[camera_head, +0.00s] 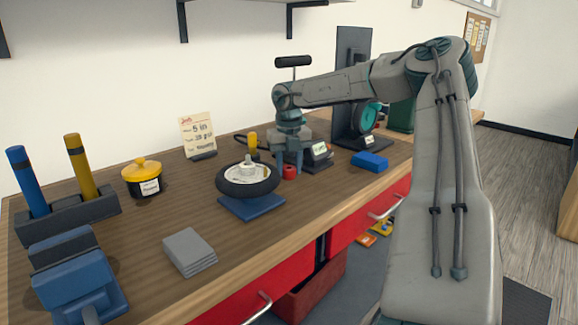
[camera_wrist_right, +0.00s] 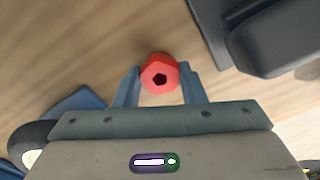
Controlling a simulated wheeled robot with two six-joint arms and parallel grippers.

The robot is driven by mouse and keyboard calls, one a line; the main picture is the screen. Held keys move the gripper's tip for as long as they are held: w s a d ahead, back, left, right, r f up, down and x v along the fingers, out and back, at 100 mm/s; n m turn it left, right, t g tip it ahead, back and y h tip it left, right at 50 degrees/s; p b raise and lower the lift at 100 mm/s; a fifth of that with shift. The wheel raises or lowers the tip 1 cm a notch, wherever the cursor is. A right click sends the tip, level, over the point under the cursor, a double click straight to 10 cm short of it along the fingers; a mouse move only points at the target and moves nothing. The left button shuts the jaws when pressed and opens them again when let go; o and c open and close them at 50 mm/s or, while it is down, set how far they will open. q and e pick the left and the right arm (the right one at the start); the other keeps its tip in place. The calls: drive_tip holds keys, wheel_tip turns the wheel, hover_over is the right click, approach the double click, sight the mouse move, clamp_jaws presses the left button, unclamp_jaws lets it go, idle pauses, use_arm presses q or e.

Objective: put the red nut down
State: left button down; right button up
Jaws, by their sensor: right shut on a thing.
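The red nut (camera_head: 289,172) is at the tips of my right gripper (camera_head: 289,165), just right of the wheel on the bench. In the right wrist view the nut (camera_wrist_right: 160,73) sits between the two blue fingers of the gripper (camera_wrist_right: 158,85), its dark hole facing the camera. The right gripper is shut on it. The nut is low over the wooden bench top (camera_head: 222,235); I cannot tell whether it touches the wood. My left gripper is not in view.
A wheel with a black tyre (camera_head: 248,180) lies on a blue stand (camera_head: 252,207) close left of the nut. A dark machine (camera_head: 318,155) stands close behind right. A blue block (camera_head: 369,162) lies further right. Grey plates (camera_head: 189,252) lie front left. Bare wood shows between these things.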

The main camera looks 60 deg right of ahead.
drive_tip(key=o, duration=1)
drive_tip(key=shift+f, duration=0.15)
wheel_tip(320, 180, up, 8)
drive_tip(key=shift+p, duration=0.35)
